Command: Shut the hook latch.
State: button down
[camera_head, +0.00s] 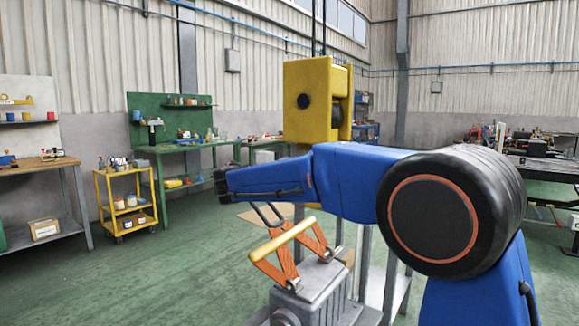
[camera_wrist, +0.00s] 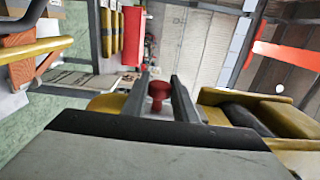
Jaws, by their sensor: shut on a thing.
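In the wrist view my gripper (camera_wrist: 160,80) has its two dark fingers on either side of a small red knob (camera_wrist: 158,90) and is shut on it. A yellow part (camera_wrist: 105,103) shows behind the left finger; I cannot tell whether the knob joins it. A yellow housing (camera_wrist: 238,98) lies to the right; in the head view a yellow housing (camera_head: 306,75) rises behind my blue arm. My arm hides the knob and the fingers there. A yellow bar (camera_head: 283,239) on orange arms stands on a grey box (camera_head: 318,280), below my forearm.
A yellow trolley (camera_head: 125,203), a wooden-topped bench (camera_head: 38,162) and a green bench (camera_head: 185,146) stand at the left and back. A machine bench (camera_head: 540,163) is at the right. The green floor between trolley and grey box looks clear.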

jog(key=shift+f, duration=0.15)
dwell(0.3)
jog(key=c, duration=1.4)
grip_release()
jog(key=shift+d, duration=0.1)
jog(key=shift+s, duration=0.15)
jog(key=v, duration=1.7)
